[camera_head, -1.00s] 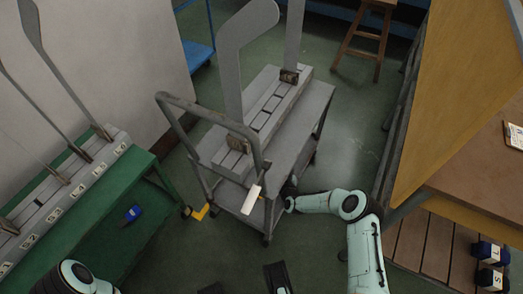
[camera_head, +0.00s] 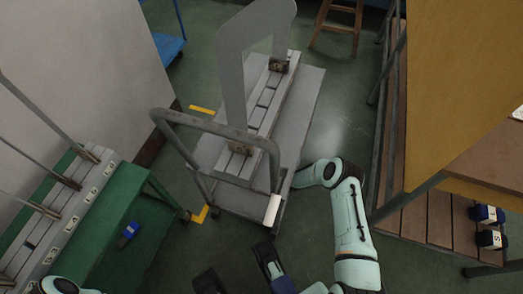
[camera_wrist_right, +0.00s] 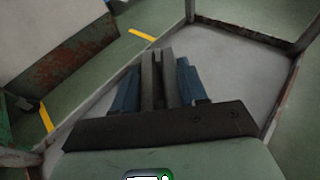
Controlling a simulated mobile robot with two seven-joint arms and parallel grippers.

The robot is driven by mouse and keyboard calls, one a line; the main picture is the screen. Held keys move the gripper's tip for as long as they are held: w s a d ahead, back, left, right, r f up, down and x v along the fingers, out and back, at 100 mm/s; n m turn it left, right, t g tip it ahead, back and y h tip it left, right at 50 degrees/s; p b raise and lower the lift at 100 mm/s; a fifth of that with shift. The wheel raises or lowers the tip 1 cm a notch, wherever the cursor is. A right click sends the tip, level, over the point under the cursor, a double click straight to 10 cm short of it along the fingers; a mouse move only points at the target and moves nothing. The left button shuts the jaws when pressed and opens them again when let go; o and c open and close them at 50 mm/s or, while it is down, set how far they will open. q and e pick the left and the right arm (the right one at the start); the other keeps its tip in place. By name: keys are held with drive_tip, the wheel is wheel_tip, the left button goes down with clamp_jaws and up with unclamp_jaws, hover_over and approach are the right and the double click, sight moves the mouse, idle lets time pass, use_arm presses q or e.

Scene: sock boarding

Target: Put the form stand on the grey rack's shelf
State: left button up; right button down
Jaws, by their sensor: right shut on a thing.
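The form stand (camera_head: 264,105) is a pale slatted base with tall flat grey forms (camera_head: 231,85) upright on it. It lies on the top of a grey wheeled cart (camera_head: 302,105). A grey-framed rack (camera_head: 399,60) with wooden slats is at the right; I cannot tell whether it is the named one. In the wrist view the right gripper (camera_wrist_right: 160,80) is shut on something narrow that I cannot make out.
A green bench (camera_head: 110,225) at left holds another slatted stand. A wooden stool (camera_head: 335,25) stands behind. Floor shows between bench and cart.

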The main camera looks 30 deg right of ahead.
drive_tip(key=shift+f, duration=0.25)
use_arm(q)
drive_tip(key=shift+a, duration=0.25)
use_arm(e)
drive_tip(key=shift+d+f, duration=0.1)
drive_tip(key=c, duration=0.6)
unclamp_jaws()
drive_tip(key=shift+f, duration=0.1)
drive_tip(key=shift+s+r, duration=0.1)
drive_tip(key=shift+r, duration=0.1)
use_arm(q)
drive_tip(key=w+d+r+t+p, duration=0.1)
drive_tip(key=w+r+t+p, duration=0.2)
drive_tip(key=w, duration=0.6)
wheel_tip(320, 180, up, 3)
drive_tip(key=shift+f+m+p, duration=0.2)
drive_tip(key=shift+m+p, duration=0.1)
drive_tip(key=shift+p, duration=0.5)
use_arm(e)
drive_tip(key=v, duration=1.2)
